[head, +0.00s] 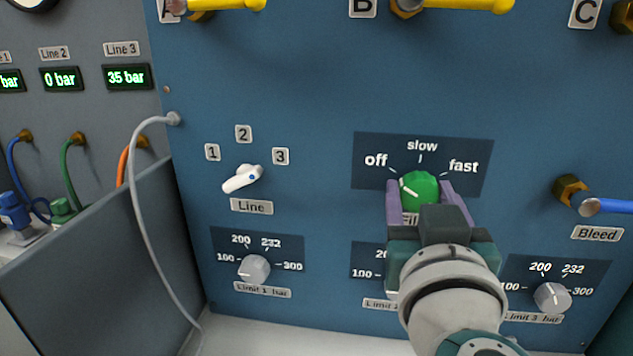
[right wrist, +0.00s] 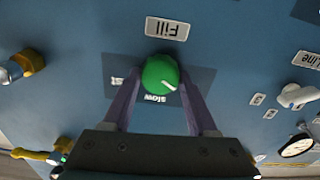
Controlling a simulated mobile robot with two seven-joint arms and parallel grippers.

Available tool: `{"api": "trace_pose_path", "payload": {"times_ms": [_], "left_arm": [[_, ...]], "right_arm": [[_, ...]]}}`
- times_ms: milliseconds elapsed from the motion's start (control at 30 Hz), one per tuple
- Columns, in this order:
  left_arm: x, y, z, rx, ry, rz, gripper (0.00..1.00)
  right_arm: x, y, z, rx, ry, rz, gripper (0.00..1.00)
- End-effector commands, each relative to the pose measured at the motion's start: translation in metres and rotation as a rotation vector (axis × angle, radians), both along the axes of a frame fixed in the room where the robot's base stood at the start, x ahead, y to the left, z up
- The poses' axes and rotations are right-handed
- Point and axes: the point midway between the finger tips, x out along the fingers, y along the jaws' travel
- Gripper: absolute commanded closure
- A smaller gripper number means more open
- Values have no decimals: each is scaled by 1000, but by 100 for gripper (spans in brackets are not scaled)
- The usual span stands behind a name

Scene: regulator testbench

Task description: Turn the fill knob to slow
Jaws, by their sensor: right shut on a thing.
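The green fill knob (head: 419,188) sits on a dark plate (head: 471,150) marked off, slow and fast. Its white pointer line slants to the upper left, towards off. My right gripper (head: 421,190) is shut on the knob, one purple finger on each side. In the right wrist view, upside down, the knob (right wrist: 160,72) is between the fingertips (right wrist: 159,80), with the slow label (right wrist: 160,98) just below it and the Fill label (right wrist: 169,28) above. The off label is hidden there. My left gripper is not in view.
The white line selector (head: 243,178) and limit 1 knob (head: 254,268) are to the left. The limit 3 knob (head: 552,297) is lower right, the bleed fitting (head: 570,190) right. My right arm hides most of limit 2. Yellow handles (head: 460,4) line the top. A grey hose (head: 140,200) hangs left.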

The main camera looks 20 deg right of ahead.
Motion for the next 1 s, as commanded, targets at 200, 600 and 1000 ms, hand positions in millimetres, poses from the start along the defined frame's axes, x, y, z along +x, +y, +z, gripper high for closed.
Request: {"api": "trace_pose_path", "payload": {"times_ms": [200, 600, 1000], "left_arm": [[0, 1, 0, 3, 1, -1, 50], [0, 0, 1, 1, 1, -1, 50], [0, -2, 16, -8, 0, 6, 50]], "right_arm": [[0, 0, 0, 0, 0, 0, 76], [0, 0, 1, 13, -7, -1, 97], [-1, -1, 2, 200, -120, -1, 97]]}}
